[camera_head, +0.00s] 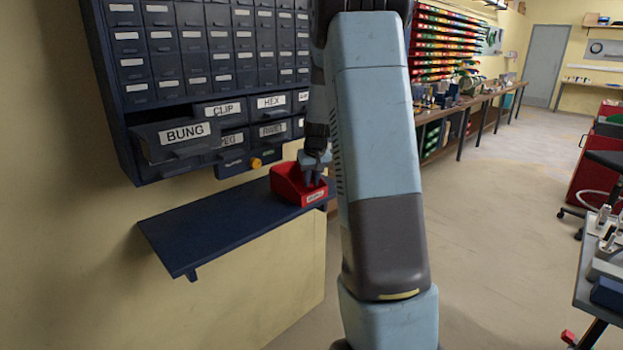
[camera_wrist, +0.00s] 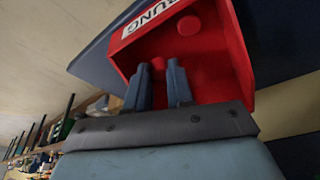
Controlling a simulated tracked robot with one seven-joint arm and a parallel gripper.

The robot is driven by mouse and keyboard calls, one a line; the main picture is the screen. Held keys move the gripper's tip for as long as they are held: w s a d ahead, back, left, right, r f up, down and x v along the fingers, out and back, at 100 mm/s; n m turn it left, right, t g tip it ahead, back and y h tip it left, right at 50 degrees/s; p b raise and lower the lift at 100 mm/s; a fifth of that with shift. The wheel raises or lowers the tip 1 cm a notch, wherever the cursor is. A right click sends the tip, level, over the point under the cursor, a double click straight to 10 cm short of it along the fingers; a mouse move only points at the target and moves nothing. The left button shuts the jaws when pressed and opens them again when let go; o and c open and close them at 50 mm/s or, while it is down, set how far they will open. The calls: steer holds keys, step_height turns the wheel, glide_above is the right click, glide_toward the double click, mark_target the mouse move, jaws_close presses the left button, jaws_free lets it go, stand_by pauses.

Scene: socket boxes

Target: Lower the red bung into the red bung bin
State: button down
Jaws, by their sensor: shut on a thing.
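The red bung bin (camera_head: 288,186) stands on the dark blue shelf with its label facing outward. In the wrist view the bin (camera_wrist: 236,58) fills the upper middle, its label partly reading "BUNG". My gripper (camera_head: 313,179) points down into the bin's opening. In the wrist view my gripper (camera_wrist: 160,68) has its two fingers close together, shut on a small red thing, the red bung, mostly hidden between the tips. A round red piece (camera_wrist: 188,25) shows inside the bin, beyond the fingertips. I cannot tell whether the held bung touches the bin's floor.
The dark blue shelf (camera_head: 205,232) is bare left of the bin. Above it hangs a drawer cabinet (camera_head: 135,85), with a labelled BUNG drawer (camera_head: 180,148) jutting out. A yellow round piece (camera_head: 255,163) sits at the cabinet's lower edge, near the bin.

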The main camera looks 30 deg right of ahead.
steer(key=shift+f, duration=1.15)
stand_by(0.9)
steer(key=c, duration=0.9)
jaws_free()
steer(key=shift+r, duration=0.1)
steer(key=v, duration=1.3)
steer(key=shift+s+r, duration=0.15)
steer(key=shift+r, duration=0.15)
steer(key=s+a+r+t, duration=0.1)
steer(key=s+a+r, duration=0.3)
steer(key=s+a, duration=0.25)
steer(key=s+a+r, duration=0.3)
steer(key=s+a, duration=0.2)
steer(key=s, duration=0.3)
steer(key=shift+n+t+y, duration=0.3)
steer(key=shift+n+t, duration=0.3)
steer(key=shift+n, duration=0.3)
steer(key=s+a, duration=0.2)
steer(key=s, duration=0.3)
steer(key=s+a+f, duration=0.1)
steer(key=s+a, duration=0.2)
steer(key=s, duration=0.3)
steer(key=s+a, duration=0.2)
steer(key=s, duration=0.4)
steer(key=shift+s+a+f, duration=0.2)
steer(key=shift+a, duration=0.05)
